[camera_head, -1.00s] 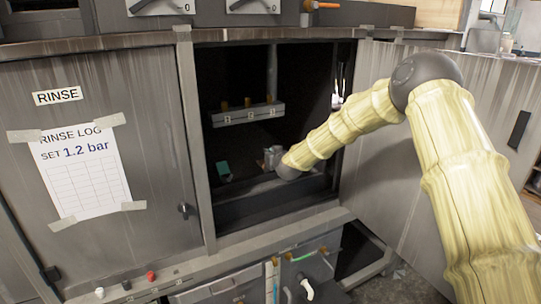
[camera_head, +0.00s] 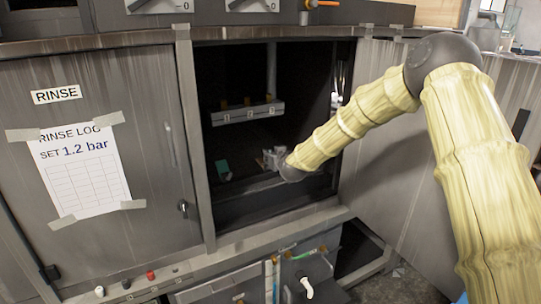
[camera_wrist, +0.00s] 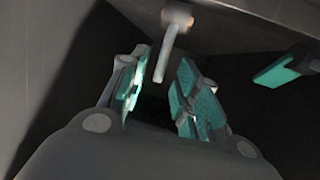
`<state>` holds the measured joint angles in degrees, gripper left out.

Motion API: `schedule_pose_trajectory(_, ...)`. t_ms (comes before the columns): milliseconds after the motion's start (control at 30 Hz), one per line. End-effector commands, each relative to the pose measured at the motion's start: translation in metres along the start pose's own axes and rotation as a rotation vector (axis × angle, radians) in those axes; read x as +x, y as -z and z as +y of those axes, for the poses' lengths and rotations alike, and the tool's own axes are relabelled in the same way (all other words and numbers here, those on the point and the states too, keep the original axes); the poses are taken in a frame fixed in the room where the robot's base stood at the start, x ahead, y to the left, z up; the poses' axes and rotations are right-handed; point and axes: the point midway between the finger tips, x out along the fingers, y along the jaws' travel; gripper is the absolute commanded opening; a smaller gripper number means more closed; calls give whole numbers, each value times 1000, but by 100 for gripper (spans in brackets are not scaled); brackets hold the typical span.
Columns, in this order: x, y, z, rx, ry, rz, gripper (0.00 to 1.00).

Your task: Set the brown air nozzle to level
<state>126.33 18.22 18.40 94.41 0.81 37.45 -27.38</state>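My gripper (camera_head: 272,158) is inside the dark open chamber, below a grey bar. In the wrist view my gripper (camera_wrist: 163,72) is open, with a clear gap between its teal finger pads. A pale tube with a brownish round base (camera_wrist: 177,18) hangs at the top of the wrist view. It slants down, and its lower end appears between the fingertips; contact cannot be told. I cannot tell for certain whether this is the brown air nozzle. In the head view, small brown fittings (camera_head: 247,101) stand on the numbered bar (camera_head: 243,114).
A teal piece (camera_head: 222,168) lies left of my gripper in the chamber; a teal piece also shows at right in the wrist view (camera_wrist: 285,68). The chamber sill (camera_head: 275,205) and the RINSE panel (camera_head: 95,150) bound the opening. A rinse log (camera_head: 85,170) reads 1.2 bar.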

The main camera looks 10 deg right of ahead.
Motion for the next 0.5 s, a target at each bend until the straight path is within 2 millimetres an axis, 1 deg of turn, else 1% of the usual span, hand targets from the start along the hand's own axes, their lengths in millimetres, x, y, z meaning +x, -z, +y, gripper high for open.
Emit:
schedule_pose_trajectory(33, -10, 1, 0, 0, 1, 0, 32)
schedule_pose_trajectory(100, -22, 1, -1, 1, 1, 1, 32)
schedule_pose_trajectory(300, -54, 0, 0, 0, 1, 0, 32)
schedule_pose_trajectory(500, -72, 0, 0, 0, 0, 0, 32)
